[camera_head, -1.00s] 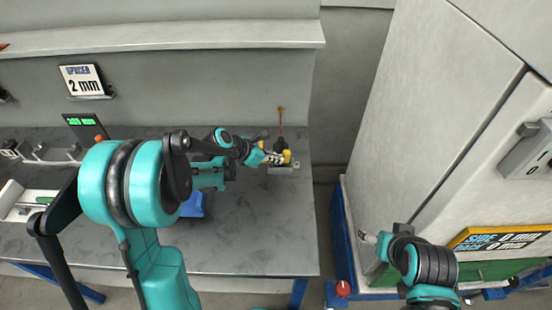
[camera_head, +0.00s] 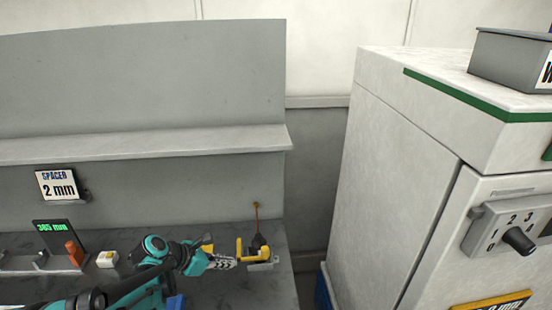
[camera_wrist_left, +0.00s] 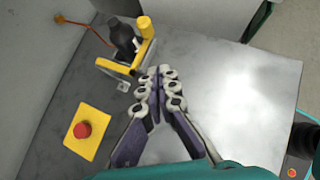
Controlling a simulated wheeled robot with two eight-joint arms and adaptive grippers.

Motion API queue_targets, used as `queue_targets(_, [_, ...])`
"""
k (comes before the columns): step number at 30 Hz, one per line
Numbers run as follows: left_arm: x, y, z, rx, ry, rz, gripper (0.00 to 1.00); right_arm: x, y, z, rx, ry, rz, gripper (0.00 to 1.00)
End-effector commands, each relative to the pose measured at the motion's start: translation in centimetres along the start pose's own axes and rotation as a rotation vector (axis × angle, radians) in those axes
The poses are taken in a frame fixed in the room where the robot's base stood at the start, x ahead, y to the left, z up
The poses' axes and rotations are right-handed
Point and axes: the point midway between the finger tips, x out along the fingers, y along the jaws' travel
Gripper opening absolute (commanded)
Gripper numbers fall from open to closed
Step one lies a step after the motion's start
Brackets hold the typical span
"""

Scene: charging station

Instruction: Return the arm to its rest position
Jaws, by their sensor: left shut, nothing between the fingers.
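My left arm comes in from the lower left of the head view. Its gripper (camera_head: 222,262) is over the right part of the grey bench. In the left wrist view the left gripper (camera_wrist_left: 160,75) has its fingers together with nothing between them. A yellow and black tool (camera_head: 256,248) in a small holder stands just beyond the fingertips. It also shows in the left wrist view (camera_wrist_left: 135,45), and I cannot tell whether the fingertips touch it. My right gripper is out of the head view.
A red button on a yellow plate (camera_wrist_left: 82,132) is beside the gripper. The bench (camera_head: 280,285) ends to the right, with a gap before a large white cabinet (camera_head: 400,170) with a dial (camera_head: 518,240). A shelf (camera_head: 140,146) and a "2 mm" spacer sign (camera_head: 57,184) are behind.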

Motion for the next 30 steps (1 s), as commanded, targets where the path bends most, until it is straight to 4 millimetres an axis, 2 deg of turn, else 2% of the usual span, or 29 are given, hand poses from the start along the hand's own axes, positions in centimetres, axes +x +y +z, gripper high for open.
queue_targets(2, [-0.4, -0.8, 0.2, 0.078, 0.022, 0.007, 0.0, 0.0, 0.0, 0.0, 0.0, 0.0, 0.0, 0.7])
queue_targets(5, [-1.4, -2.9, 0.5, 0.3, 0.084, 0.022, 0.0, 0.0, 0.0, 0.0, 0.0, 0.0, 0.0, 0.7])
queue_targets(10, [-4.3, -7.5, 0.1, 0.889, 0.252, 0.021, 0.0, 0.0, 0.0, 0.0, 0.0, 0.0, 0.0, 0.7])
queue_targets(15, [-7.3, -11.5, -1.5, 1.518, 0.431, -0.04, 0.0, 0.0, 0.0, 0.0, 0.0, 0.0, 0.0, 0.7])
queue_targets(18, [-8.8, -13.2, -2.7, 1.852, 0.528, -0.099, 0.0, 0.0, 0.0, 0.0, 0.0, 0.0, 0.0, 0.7])
queue_targets(21, [-9.9, -14.2, -3.6, 2.115, 0.606, -0.161, 0.0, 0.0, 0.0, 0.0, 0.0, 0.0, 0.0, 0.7])
queue_targets(25, [-10.7, -14.8, -4.4, 2.322, 0.671, -0.221, 0.0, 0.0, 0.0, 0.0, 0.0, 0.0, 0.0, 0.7])
queue_targets(30, [-11.0, -15.0, -4.6, 2.402, 0.696, -0.247, 0.0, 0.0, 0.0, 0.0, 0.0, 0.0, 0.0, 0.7])
